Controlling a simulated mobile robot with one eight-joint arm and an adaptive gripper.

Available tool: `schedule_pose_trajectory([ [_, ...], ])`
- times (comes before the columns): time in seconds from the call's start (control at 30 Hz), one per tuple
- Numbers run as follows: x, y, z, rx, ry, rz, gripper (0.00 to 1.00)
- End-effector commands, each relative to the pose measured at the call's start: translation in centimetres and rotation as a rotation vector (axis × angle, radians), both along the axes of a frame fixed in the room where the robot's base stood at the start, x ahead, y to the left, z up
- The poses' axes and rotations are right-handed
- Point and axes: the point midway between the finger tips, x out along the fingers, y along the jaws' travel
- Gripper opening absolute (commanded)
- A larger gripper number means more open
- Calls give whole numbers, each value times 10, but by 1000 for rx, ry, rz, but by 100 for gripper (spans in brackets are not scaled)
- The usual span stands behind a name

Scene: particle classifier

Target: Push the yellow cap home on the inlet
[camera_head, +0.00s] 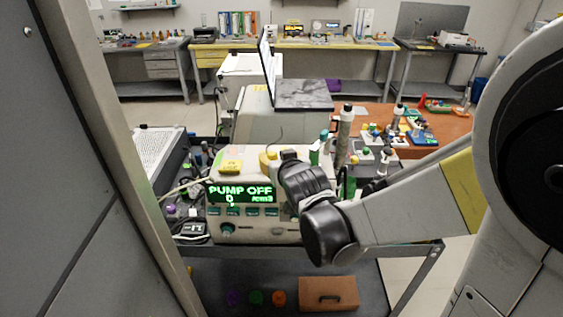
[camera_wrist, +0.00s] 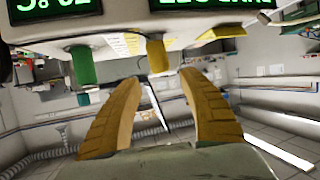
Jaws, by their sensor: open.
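In the wrist view, the yellow cap (camera_wrist: 157,55) shows as a short yellow cylinder on the instrument's face, between a green cylinder and a yellow block. My gripper (camera_wrist: 160,78) is open, with its two tan fingers spread on either side of the cap's line. The cap's free end shows near the level of the fingertips, with gaps at both sides. In the head view, my gripper (camera_head: 272,160) is over the top of the instrument (camera_head: 285,230). Yellow shapes there overlap, so I cannot separate fingers from cap. The inlet under the cap is hidden.
A green cylinder (camera_wrist: 83,66) stands beside the cap. A yellow block (camera_head: 230,166) lies on the instrument, whose display reads "PUMP OFF". A tall grey cylinder (camera_head: 344,138) rises behind my wrist. An orange-brown table (camera_head: 375,116) with small parts is at the right.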

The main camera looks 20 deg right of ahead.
Motion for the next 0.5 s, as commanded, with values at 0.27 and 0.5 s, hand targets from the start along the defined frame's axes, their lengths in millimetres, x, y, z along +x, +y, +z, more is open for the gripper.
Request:
schedule_pose_trajectory([
  [0.27, -46, 2, 19, 0, 0, 0, 49],
  [0.5, -62, 3, 26, -1, 0, -1, 49],
])
